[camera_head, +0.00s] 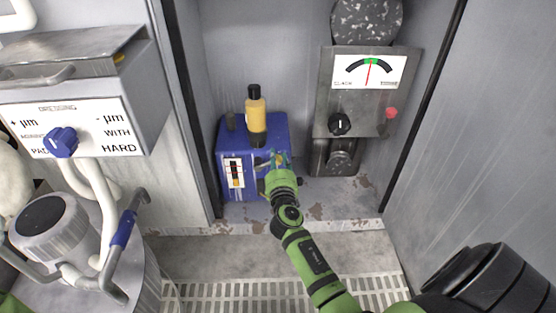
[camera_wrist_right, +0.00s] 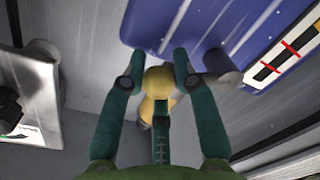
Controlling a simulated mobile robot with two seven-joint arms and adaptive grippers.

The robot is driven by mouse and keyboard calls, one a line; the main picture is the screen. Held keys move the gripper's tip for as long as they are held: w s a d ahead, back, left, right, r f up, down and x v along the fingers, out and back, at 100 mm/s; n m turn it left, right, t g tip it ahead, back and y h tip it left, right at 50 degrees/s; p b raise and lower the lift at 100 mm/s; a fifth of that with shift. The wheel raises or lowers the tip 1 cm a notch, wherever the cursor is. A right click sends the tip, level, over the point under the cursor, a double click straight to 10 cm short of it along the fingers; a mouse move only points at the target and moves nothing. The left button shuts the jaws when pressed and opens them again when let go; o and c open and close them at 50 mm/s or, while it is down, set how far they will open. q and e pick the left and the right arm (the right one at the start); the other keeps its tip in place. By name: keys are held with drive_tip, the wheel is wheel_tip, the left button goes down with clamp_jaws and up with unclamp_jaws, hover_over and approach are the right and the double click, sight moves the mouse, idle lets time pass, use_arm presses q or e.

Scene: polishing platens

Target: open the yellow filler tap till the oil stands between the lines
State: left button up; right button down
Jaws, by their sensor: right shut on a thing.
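The blue oil box (camera_head: 280,132) stands on the niche floor, with a yellow bottle (camera_head: 256,117) with black ends upright on top. A white sight gauge (camera_head: 226,173) is on its front left; it also shows in the right wrist view (camera_wrist_right: 290,46) with two red lines. The oil level is too small to read surely. My right gripper (camera_head: 279,160) is at the box's front right. In the right wrist view its green fingers (camera_wrist_right: 160,72) are shut around the round yellow tap knob (camera_wrist_right: 158,82). My left gripper is out of view.
Right of the box is a grey panel (camera_head: 323,100) with a dial (camera_head: 367,72), a black knob (camera_head: 339,124) and a red button (camera_head: 391,112). A dressing unit (camera_head: 128,120) with a blue knob (camera_head: 61,142) stands left. A floor grate (camera_head: 220,292) lies in front.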

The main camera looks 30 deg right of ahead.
drive_tip(key=shift+w+a+r+n, duration=0.25)
drive_tip(key=shift+a+r+n, duration=0.1)
drive_tip(key=shift+r, duration=0.15)
idle(0.4)
drive_tip(key=c, duration=0.9)
unclamp_jaws()
drive_tip(key=shift+f, duration=0.15)
drive_tip(key=shift+s+d, duration=0.1)
drive_tip(key=shift+s, duration=0.05)
drive_tip(key=shift+s+f, duration=0.1)
drive_tip(key=shift+s, duration=0.2)
drive_tip(key=v, duration=1.1)
drive_tip(key=shift+a, duration=0.2)
